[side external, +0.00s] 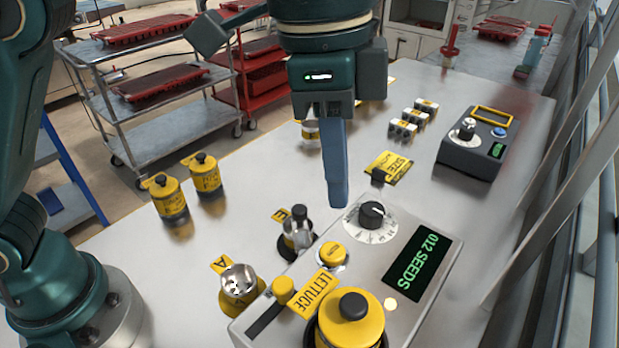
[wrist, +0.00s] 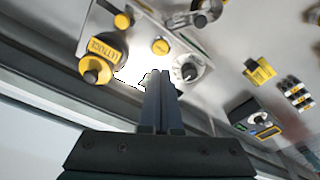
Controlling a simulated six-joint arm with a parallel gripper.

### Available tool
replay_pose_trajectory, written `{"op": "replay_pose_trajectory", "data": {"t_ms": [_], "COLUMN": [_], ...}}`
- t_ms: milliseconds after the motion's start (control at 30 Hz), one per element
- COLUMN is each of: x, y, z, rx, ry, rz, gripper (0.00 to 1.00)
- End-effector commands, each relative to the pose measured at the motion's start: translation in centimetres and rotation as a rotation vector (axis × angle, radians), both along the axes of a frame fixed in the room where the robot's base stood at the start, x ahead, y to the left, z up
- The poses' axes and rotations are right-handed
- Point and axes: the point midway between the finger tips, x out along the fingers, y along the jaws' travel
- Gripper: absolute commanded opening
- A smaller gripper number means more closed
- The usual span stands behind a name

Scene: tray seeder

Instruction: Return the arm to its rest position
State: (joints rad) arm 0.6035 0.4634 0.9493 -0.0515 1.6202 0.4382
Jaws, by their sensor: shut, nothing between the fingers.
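My gripper (side external: 338,200) is shut and empty, pointing down above the seeder panel (side external: 243,325), close to the black-and-white dial (side external: 371,214) in the side view. In the wrist view my gripper (wrist: 160,75) has its fingers together, with the dial (wrist: 188,68) just right of the tips. I cannot tell the exact height of the tips above the panel. The panel display (side external: 412,264) reads "012 SEEDS". A yellow canister with a black knob (side external: 350,318) stands at the lettuce label (side external: 316,293).
Two yellow canisters (side external: 168,199) (side external: 206,177) stand at left. Metal nozzles (side external: 240,284) (side external: 297,232) sit beside the panel. A yellow size card (side external: 388,167), small white-and-yellow blocks (side external: 403,129) and a grey control box (side external: 473,143) are behind. The table between them is clear.

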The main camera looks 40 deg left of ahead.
Motion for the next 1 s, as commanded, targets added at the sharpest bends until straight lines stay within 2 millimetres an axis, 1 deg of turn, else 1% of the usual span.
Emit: {"op": "replay_pose_trajectory", "data": {"t_ms": [233, 333, 367, 467, 500, 600, 667, 800, 867, 1000], "x": [0.2, 0.8, 0.8, 0.5, 0.2, -0.7, -1.3, -3.2, -4.1, -6.1], "y": [0.3, 1.4, 2.1, 4.8, 6.0, 8.9, 10.5, 13.7, 14.8, 17.0], "z": [0.1, 1.8, 2.3, 4.0, 4.5, 5.1, 5.2, 4.5, 3.8, 1.6], "rx": [-0.003, -0.028, -0.033, -0.048, -0.055, -0.071, -0.08, -0.103, -0.112, -0.131], "ry": [-0.003, -0.043, -0.053, -0.085, -0.1, -0.137, -0.161, -0.214, -0.235, -0.281], "rz": [0.011, 0.05, 0.067, 0.139, 0.177, 0.284, 0.352, 0.515, 0.582, 0.737], "gripper": [0.0, 0.0, 0.0, 0.0, 0.0, 0.0, 0.0, 0.0, 0.0, 0.0]}}
